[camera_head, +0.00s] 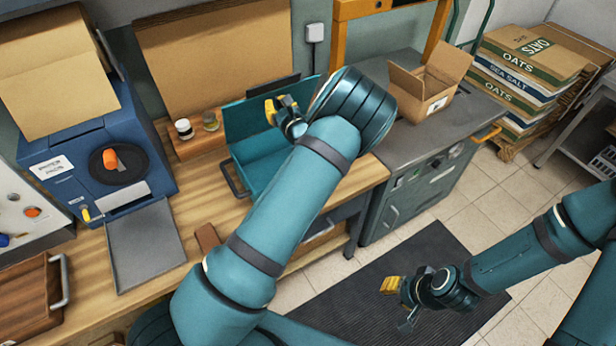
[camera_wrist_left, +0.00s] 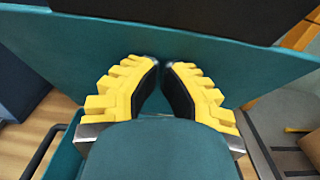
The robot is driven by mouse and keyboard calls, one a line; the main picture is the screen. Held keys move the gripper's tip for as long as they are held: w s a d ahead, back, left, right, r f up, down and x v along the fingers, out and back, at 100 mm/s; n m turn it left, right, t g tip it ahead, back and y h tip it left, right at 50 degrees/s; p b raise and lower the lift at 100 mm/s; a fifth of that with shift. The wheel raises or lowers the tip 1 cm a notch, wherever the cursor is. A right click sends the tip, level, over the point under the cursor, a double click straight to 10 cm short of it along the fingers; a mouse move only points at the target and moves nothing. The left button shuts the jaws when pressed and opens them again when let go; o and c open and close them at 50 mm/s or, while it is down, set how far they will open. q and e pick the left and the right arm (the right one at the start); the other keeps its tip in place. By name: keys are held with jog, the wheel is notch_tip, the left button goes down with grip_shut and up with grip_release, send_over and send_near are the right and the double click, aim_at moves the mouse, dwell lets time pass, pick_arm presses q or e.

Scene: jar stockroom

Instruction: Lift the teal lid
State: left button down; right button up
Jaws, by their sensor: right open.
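The teal lid (camera_head: 243,122) stands raised at the back of an open teal box (camera_head: 262,172) on the wooden bench. It also shows as a broad teal panel in the left wrist view (camera_wrist_left: 70,42). My left gripper (camera_head: 276,107) is in front of the lid's inner face. In the left wrist view its yellow fingers (camera_wrist_left: 162,65) come together with their tips at or very near the panel. I see nothing held between them. My left arm hides part of the box and lid. My right gripper (camera_head: 399,303) is open and empty over the dark floor mat, away from the box.
A blue machine (camera_head: 90,150) with a grey tray stands left of the box. Two small jars (camera_head: 184,129) sit on a wooden ledge behind. A cardboard box (camera_head: 428,82) stands on the grey cabinet at right.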

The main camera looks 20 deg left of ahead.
pick_arm(q)
jog(key=shift+x, duration=1)
jog(key=shift+f+b+x, duration=0.15)
jog(key=shift+b+x, duration=0.35)
jog(key=shift+x, duration=0.5)
jog(key=shift+f+b+x, duration=0.2)
jog(key=shift+b+x, duration=0.3)
jog(key=shift+x, duration=0.45)
jog(key=w+a+b, duration=0.1)
jog(key=w+a+f+b, duration=0.1)
jog(key=shift+a+f, duration=0.25)
jog(key=shift+s+d, duration=0.1)
